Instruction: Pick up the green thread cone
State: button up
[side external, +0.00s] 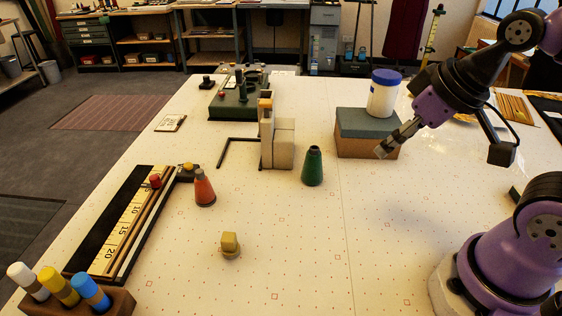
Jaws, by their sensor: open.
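The green thread cone (313,167) stands upright on the white dotted table, near its middle, with a dark top. My gripper (384,150) is to the right of the cone and higher in the picture, in front of the box with the blue-grey top. It is open and empty, apart from the cone, with its fingers angled down to the left. The exact gap between the fingers is too small to make out.
An orange cone (204,188) and a yellowish block piece (230,245) stand to the left. A pale upright block (277,145) is close left of the green cone. A box (366,132) bearing a blue-lidded white jar (384,94) stands behind right. The table in front is clear.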

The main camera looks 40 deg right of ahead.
jog(key=o, duration=0.5)
jog(key=n+g+y, duration=0.1)
jog(key=n, duration=0.3)
send_near(316, 148)
jog(key=shift+n+g+y, duration=0.4)
jog(key=shift+n+y, duration=0.2)
jog(key=shift+n, duration=0.2)
jog(key=x, duration=0.4)
jog(key=d+x, duration=0.1)
jog(key=x, duration=0.1)
jog(key=shift+w+a+f, duration=0.1)
jog(key=shift+w+f, duration=0.1)
jog(key=shift+w, duration=0.15)
jog(key=shift+x, duration=3.05)
